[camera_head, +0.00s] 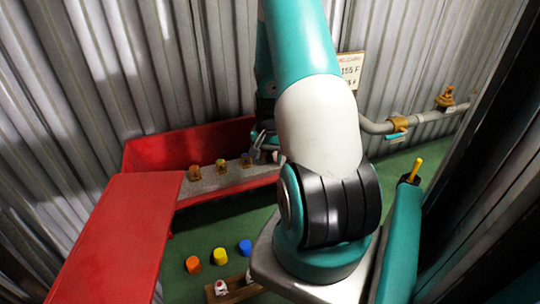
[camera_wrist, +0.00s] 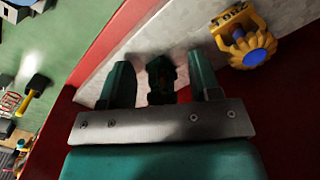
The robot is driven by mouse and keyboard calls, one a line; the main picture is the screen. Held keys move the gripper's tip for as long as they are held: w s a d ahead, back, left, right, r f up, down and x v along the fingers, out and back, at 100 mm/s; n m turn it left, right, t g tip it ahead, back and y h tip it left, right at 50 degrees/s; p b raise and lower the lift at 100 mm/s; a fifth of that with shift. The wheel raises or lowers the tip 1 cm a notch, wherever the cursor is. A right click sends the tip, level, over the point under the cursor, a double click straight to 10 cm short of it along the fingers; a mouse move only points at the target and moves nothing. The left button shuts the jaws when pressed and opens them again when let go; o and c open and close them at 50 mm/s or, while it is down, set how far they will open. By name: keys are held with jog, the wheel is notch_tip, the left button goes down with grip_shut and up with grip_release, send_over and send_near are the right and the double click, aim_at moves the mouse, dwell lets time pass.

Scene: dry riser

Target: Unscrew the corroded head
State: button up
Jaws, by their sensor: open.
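In the wrist view, a dark green, corroded-looking head (camera_wrist: 161,82) sits between the two teal fingers of my gripper (camera_wrist: 160,66). The fingers are apart, one on each side of it, with a gap visible on both sides. A brass head with a blue centre (camera_wrist: 254,46) stands to the right on the same grey bar. In the head view, my gripper (camera_head: 263,143) is at the right part of the grey bar (camera_head: 210,183) in the red box. Brass-coloured heads (camera_head: 221,166) stand on the bar left of it. The dark head is not clear there.
The red box (camera_head: 165,150) has a red lid or panel (camera_head: 125,235) in front. Orange (camera_head: 193,264), yellow (camera_head: 220,256) and blue (camera_head: 245,247) caps stand on the green floor, near a wooden rack (camera_head: 235,291). A grey pipe (camera_head: 425,118) runs along the right wall.

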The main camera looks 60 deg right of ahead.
jog(key=m, duration=0.6)
jog(key=shift+w, duration=0.3)
jog(key=m, duration=0.5)
jog(key=shift+w+d+m, duration=0.1)
jog(key=shift+w+m, duration=0.15)
jog(key=shift+m, duration=0.05)
jog(key=c, duration=1)
jog(key=n, duration=0.4)
jog(key=shift+s, duration=0.2)
jog(key=shift+s+n, duration=0.1)
jog(key=shift+n, duration=0.8)
